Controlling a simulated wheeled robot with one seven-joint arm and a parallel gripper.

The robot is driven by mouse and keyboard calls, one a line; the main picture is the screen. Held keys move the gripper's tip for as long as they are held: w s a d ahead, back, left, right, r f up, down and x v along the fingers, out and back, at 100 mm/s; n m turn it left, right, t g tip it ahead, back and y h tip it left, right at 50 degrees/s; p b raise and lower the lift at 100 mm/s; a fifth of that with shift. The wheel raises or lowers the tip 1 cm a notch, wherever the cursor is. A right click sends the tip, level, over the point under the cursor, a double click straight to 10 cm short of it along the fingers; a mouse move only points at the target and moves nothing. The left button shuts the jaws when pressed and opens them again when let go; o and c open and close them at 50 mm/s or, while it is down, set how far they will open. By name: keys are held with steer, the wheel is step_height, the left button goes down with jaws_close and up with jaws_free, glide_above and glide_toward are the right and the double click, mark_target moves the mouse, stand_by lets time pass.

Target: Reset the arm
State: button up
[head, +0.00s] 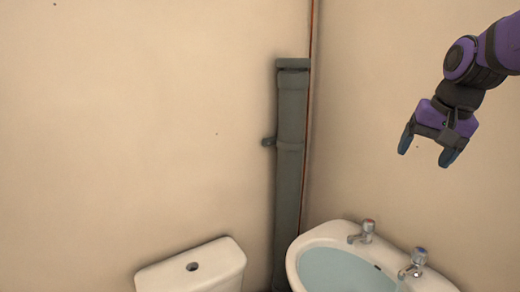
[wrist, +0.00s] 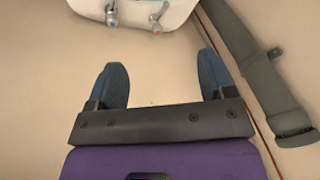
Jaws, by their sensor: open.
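My gripper (head: 427,156) hangs in the upper right of the head view, above the washbasin and clear of it. Its two dark blue fingers are apart, with nothing between them. In the wrist view my gripper (wrist: 163,82) also shows open and empty, with plain wall behind the gap. My purple arm enters from the top right corner of the head view.
The white washbasin (head: 306,244) with two taps (head: 367,231) (head: 413,263) stands at the lower right. A toilet cistern (head: 192,267) is at the bottom left. A grey pipe (head: 290,140) runs up the corner. The left wall is bare.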

steer(key=s+a+f+n+t+h, duration=0.1)
steer(key=s+n, duration=0.3)
steer(key=s, duration=1.4)
steer(key=shift+s+a+f+n+t, duration=0.15)
steer(key=shift+a+f+n+t, duration=0.2)
steer(key=shift+a, duration=0.35)
steer(key=shift+r, duration=0.1)
stand_by(0.3)
